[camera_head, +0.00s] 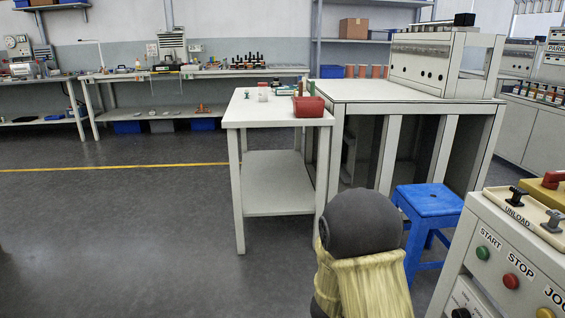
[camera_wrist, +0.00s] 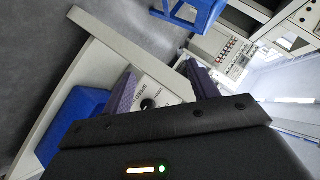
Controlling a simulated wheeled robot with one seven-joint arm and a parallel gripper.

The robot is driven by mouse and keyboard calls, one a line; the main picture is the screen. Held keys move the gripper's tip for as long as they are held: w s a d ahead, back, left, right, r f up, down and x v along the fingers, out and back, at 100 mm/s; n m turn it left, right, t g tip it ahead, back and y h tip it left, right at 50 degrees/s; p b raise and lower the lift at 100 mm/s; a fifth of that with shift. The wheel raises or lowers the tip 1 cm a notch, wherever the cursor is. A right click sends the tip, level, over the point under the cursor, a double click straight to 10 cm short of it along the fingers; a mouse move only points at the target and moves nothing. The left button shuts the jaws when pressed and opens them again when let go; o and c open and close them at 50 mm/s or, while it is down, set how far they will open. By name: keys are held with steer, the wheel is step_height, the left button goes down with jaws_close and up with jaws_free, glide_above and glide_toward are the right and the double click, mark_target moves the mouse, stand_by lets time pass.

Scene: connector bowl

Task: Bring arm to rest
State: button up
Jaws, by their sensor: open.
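My gripper (camera_wrist: 160,70) shows in the wrist view with its two purple fingers well apart. I see nothing held between them. Behind the gap lies a pale surface with dark lettering and a dark round knob. In the head view only part of my arm (camera_head: 362,235), a dark joint with a yellowish cover, shows at the bottom. My gripper is not visible in that view.
A white table (camera_head: 245,118) holds a red bin (camera_head: 308,106) and small items. A blue stool (camera_head: 428,200) and a control panel (camera_head: 515,255) stand close on the right. The floor (camera_head: 120,230) at left is open.

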steer(key=s+a+r+n+y+p, duration=0.5)
steer(key=a+r+n+y, duration=0.35)
steer(key=n, duration=0.25)
steer(key=s+r+n+g+y+p, duration=0.1)
steer(key=s+r+n+g+p, duration=0.5)
steer(key=s+n, duration=0.6)
step_height(320, 180, up, 38)
steer(key=s+m+t+p, duration=0.1)
steer(key=m+p, duration=0.1)
steer(key=p, duration=3.3)
steer(key=shift+p, duration=0.4)
steer(key=shift+s, duration=0.1)
steer(key=shift+c, duration=0.5)
